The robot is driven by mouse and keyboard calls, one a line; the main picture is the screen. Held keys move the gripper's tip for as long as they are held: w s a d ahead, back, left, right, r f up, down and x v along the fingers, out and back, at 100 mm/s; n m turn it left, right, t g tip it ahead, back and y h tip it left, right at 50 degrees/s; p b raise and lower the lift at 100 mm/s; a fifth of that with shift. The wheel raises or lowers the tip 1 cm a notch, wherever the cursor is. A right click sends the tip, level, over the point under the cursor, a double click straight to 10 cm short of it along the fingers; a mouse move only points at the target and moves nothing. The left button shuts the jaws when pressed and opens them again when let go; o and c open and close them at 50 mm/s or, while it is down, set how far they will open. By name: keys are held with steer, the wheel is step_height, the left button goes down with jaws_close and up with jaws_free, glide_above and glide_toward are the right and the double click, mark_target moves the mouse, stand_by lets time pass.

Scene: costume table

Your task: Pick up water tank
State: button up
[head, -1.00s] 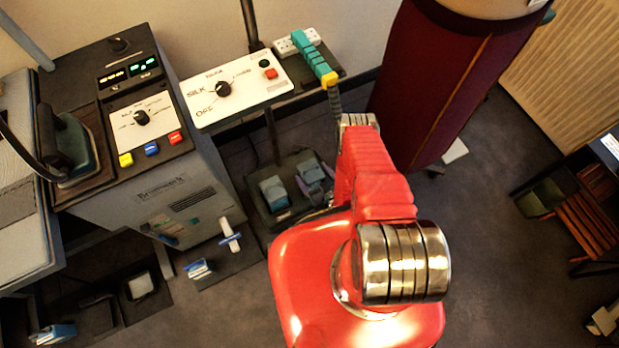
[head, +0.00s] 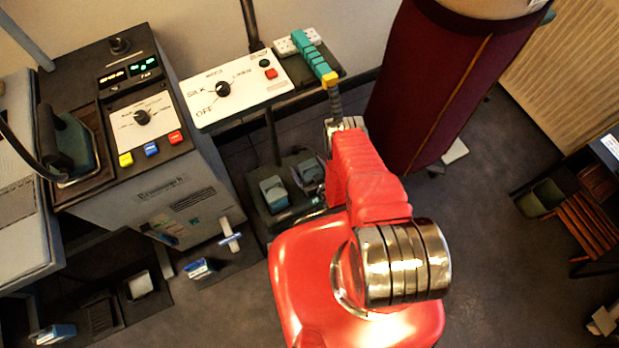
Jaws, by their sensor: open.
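No part is clearly recognisable as the water tank. The grey steam unit (head: 150,195) at left has a small greenish insert (head: 163,228) low on its front, which may belong to a tank; I cannot tell. A white handle-like piece with a blue end (head: 230,236) sticks out at its lower right. My red arm reaches up from the bottom middle, its silver wrist-side joint right of the unit. The jaws are hidden behind my arm, and nothing is seen held.
An iron (head: 68,150) rests on the unit's left top. A white dial panel (head: 235,88) and teal-and-yellow tool (head: 318,60) stand behind. Foot pedals (head: 275,193) lie on the floor. A maroon dress form (head: 435,85) stands right of my arm.

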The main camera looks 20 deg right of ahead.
stand_by(0.3)
steer(key=c, duration=1.3)
steer(key=shift+r, duration=0.15)
